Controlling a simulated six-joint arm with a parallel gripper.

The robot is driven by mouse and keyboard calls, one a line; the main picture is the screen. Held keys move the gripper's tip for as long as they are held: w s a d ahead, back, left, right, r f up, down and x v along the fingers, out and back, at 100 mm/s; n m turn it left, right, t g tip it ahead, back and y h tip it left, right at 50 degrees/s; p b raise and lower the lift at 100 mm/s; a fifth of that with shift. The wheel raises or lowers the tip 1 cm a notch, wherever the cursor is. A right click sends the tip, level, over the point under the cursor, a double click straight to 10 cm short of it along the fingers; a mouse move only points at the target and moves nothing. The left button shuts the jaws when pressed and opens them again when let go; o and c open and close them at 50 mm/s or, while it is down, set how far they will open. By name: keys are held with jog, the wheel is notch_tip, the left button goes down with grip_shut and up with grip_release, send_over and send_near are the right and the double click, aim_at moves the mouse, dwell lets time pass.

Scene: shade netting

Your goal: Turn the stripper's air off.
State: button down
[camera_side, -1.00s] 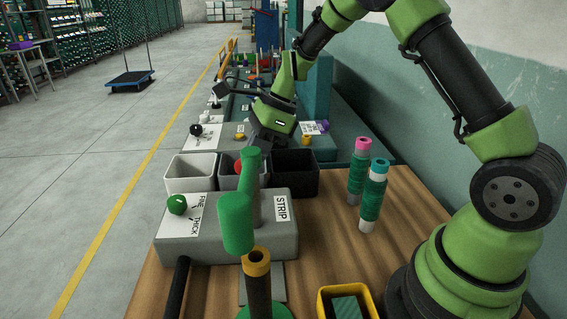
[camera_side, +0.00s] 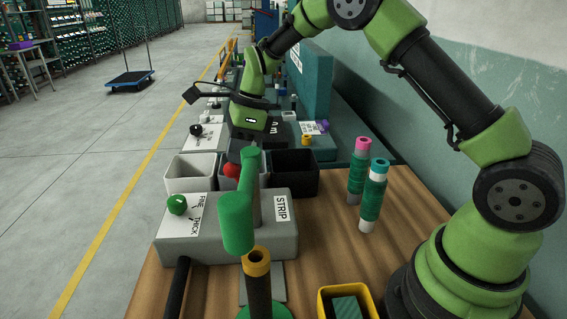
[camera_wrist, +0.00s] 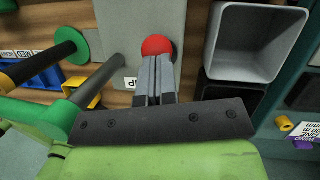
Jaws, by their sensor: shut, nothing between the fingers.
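The stripper (camera_side: 225,240) is a grey box labelled STRIP, with a green FINE/THICK knob (camera_side: 177,204) and a green upright with a cylinder (camera_side: 238,222). A red ball-shaped knob (camera_side: 232,171) shows behind it, partly hidden by the green upright. In the wrist view the red knob (camera_wrist: 157,45) sits at the edge of a grey surface. My gripper (camera_wrist: 157,62) is shut and empty, its fingertips right at the red knob; I cannot tell whether they touch. In the side view my gripper (camera_side: 237,154) is just above the knob, its tips partly hidden.
A white bin (camera_side: 190,180), a grey bin (camera_side: 225,184) and a black bin (camera_side: 292,182) stand behind the stripper. Two thread-wound tubes (camera_side: 373,195) stand at right on the wooden bench. A yellow box (camera_side: 328,312) and a dark post (camera_side: 257,290) are in front.

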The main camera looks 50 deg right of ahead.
jog(key=w+a+v, duration=0.1)
jog(key=v, duration=0.9)
jog(key=shift+r, duration=0.15)
jog(key=shift+a, duration=0.1)
